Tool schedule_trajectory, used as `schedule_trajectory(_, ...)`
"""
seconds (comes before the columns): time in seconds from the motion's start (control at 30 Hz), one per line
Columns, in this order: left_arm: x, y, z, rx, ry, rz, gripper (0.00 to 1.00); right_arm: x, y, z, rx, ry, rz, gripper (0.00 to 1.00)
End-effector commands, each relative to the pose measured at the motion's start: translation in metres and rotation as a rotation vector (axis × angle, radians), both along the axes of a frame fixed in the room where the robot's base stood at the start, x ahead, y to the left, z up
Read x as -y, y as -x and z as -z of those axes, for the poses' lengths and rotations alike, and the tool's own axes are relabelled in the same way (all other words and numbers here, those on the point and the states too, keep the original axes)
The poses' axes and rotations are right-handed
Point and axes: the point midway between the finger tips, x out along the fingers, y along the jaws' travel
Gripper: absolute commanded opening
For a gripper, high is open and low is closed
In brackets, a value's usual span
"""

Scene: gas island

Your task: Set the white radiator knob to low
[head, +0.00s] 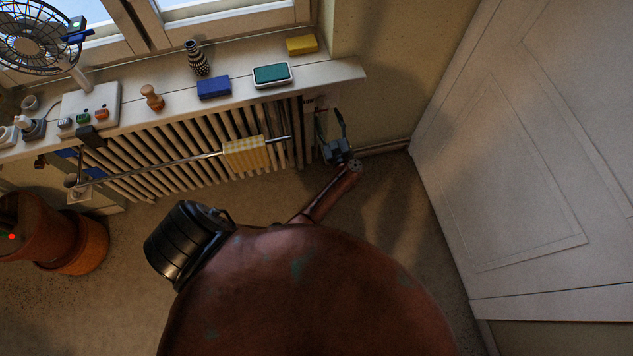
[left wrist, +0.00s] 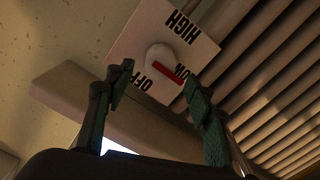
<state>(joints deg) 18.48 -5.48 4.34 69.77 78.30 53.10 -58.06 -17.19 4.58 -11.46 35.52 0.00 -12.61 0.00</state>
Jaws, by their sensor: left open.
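The white radiator knob (left wrist: 161,56), with a red pointer bar, sits on a white square plate (left wrist: 140,33) in the left wrist view. The plate reads HIGH and OFF; a third label beside the pointer is partly hidden. The red bar slants toward that third label. My left gripper (left wrist: 159,76) is open, its two dark green fingers apart on either side of the knob; I cannot tell whether they touch it. In the head view my left gripper (head: 329,120) is at the radiator's right end, and the knob is too small to make out. My right gripper is not in view.
The ribbed radiator (head: 190,160) runs under a white sill (head: 330,72) holding a fan, a blue box, a green pad and other items. A rail (head: 195,158) with a yellow checked cloth (head: 246,153) crosses its front. A white door (head: 540,150) stands right; terracotta pots (head: 75,245) left.

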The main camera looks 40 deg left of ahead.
Motion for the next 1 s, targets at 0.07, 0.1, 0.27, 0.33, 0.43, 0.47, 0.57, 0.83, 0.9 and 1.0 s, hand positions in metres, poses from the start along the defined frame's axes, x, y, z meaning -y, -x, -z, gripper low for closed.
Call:
schedule_trajectory(0.07, 0.01, 0.011, 0.001, -0.007, -0.006, 0.011, 0.49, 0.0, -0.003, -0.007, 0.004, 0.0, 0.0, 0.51)
schedule_trajectory(0.1, 0.009, 0.014, 0.006, -0.023, -0.036, 0.061, 0.49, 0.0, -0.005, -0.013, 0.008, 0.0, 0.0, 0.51)
schedule_trajectory(0.27, 0.023, 0.025, 0.031, -0.084, -0.095, 0.23, 0.49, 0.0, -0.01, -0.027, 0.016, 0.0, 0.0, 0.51)
schedule_trajectory(0.33, 0.028, 0.031, 0.042, -0.11, -0.107, 0.28, 0.49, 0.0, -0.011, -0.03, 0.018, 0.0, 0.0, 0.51)
schedule_trajectory(0.43, 0.035, 0.041, 0.059, -0.152, -0.119, 0.353, 0.49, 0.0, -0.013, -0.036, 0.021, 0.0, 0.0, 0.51)
schedule_trajectory(0.47, 0.037, 0.044, 0.064, -0.167, -0.121, 0.376, 0.49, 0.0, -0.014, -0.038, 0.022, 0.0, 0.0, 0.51)
schedule_trajectory(0.57, 0.042, 0.053, 0.077, -0.201, -0.127, 0.427, 0.49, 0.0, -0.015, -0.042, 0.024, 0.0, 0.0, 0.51)
schedule_trajectory(0.83, 0.057, 0.085, 0.116, -0.31, -0.123, 0.56, 0.49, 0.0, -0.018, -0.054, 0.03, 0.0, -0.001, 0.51)
schedule_trajectory(0.9, 0.06, 0.095, 0.126, -0.341, -0.119, 0.594, 0.49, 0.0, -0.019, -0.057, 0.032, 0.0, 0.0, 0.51)
schedule_trajectory(1.0, 0.064, 0.107, 0.139, -0.38, -0.115, 0.632, 0.49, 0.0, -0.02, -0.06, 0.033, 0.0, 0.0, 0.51)
